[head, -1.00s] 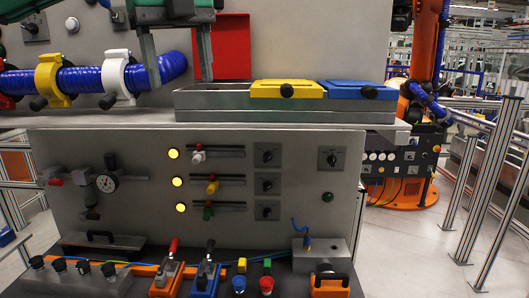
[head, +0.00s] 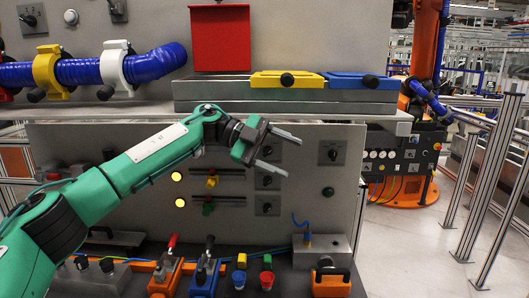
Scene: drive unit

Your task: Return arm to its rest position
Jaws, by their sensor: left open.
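My left arm, green with dark joints, comes in from the lower left and crosses in front of the control panel (head: 310,210). My left gripper (head: 282,153) is open and empty, its two grey fingers apart and pointing right. It is in front of the panel's dark knobs, below the shelf with the yellow lid (head: 287,77) and blue lid (head: 362,82). The arm hides part of the panel, including the gauge and the top slider. My right gripper is not in view.
A blue hose (head: 155,65) with yellow and white clamps runs along the upper left. A red panel (head: 221,40) stands above the metal shelf (head: 300,114). Levers and buttons (head: 266,280) line the bench below. Railings and an orange robot (head: 424,40) stand at right.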

